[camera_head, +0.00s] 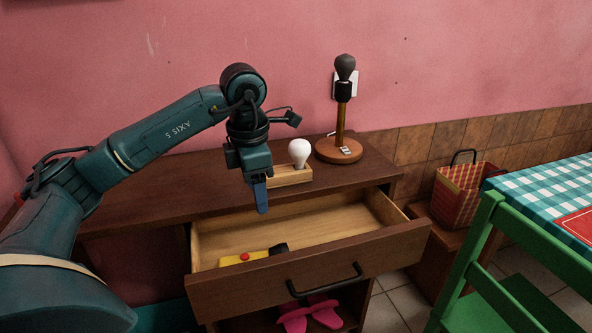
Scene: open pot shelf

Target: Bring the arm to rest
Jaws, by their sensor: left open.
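My left arm reaches in from the left over the wooden cabinet. My left gripper (261,205) points down above the back left of the open drawer (310,233), with its blue fingers seen nearly edge-on. It is open, and nothing shows between its fingers. A white bulb (299,151) stands upright in a small wooden holder (290,175) on the cabinet top, just right of the gripper and apart from it. My right gripper is not in view.
A lamp with a dark bulb (345,67) stands on the cabinet top (190,183). A yellow object with a red button (243,259) lies in the drawer. Pink slippers (310,314) sit below. A basket (458,192), green chair (483,235) and checkered table (545,190) are at right.

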